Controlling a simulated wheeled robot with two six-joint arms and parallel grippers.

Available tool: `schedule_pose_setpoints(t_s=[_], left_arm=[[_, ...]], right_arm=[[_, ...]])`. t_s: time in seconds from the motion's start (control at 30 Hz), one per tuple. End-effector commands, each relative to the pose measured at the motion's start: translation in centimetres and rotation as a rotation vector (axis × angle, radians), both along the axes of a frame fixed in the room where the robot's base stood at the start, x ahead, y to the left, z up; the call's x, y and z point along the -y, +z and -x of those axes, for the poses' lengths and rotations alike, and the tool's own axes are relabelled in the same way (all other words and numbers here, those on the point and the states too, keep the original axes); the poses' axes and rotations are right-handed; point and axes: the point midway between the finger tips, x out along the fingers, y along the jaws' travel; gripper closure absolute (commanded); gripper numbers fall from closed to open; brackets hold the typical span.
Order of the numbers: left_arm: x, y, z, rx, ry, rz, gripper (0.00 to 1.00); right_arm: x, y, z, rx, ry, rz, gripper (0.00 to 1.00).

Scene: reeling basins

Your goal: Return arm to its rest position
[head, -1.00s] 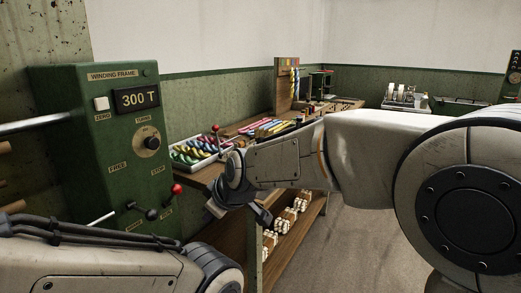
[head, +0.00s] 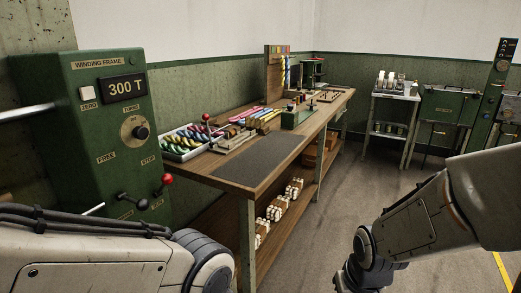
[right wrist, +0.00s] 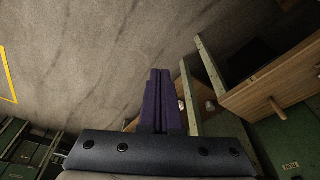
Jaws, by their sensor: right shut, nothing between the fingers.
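My right arm hangs at the lower right of the head view, over the floor and clear of the bench. In the head view its gripper end is cut off by the bottom edge. In the right wrist view my right gripper (right wrist: 160,80) shows two dark purple fingers pressed together with nothing between them, above grey floor. My left arm lies across the lower left of the head view. Its gripper is outside the view.
The green winding frame (head: 88,150) with a "300 T" display stands at the left. A wooden bench (head: 215,145) carries a tray (head: 182,158) of coloured skeins and a dark mat (head: 262,158). Open floor (head: 325,215) lies right of the bench. A trolley (head: 392,97) and green cabinets (head: 447,115) stand behind.

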Motion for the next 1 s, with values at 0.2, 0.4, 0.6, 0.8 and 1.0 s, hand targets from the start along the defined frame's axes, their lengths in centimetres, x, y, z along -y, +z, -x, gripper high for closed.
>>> schedule_pose_setpoints(t_s=[0.2, 0.4, 0.6, 0.8, 1.0], left_arm=[[0.0, 0.0, 0.0, 0.000, 0.000, 0.000, 0.50], [0.0, 0.0, 0.0, 0.000, 0.000, 0.000, 0.50], [0.0, 0.0, 0.0, 0.000, 0.000, 0.000, 0.50], [0.0, 0.0, 0.0, 0.000, 0.000, 0.000, 0.50], [0.0, 2.5, 0.0, 0.000, 0.000, 0.000, 0.50]], right_arm=[[-3.5, 1.2, 1.5, -0.026, 0.119, -0.009, 1.00], [-6.8, 2.4, 3.8, -0.061, 0.244, -0.014, 1.00], [-9.9, 3.7, 7.0, -0.103, 0.388, -0.018, 1.00], [-12.3, 5.1, 11.0, -0.153, 0.545, -0.017, 1.00], [-12.9, 8.2, 13.3, -0.185, 0.626, -0.012, 1.00]])
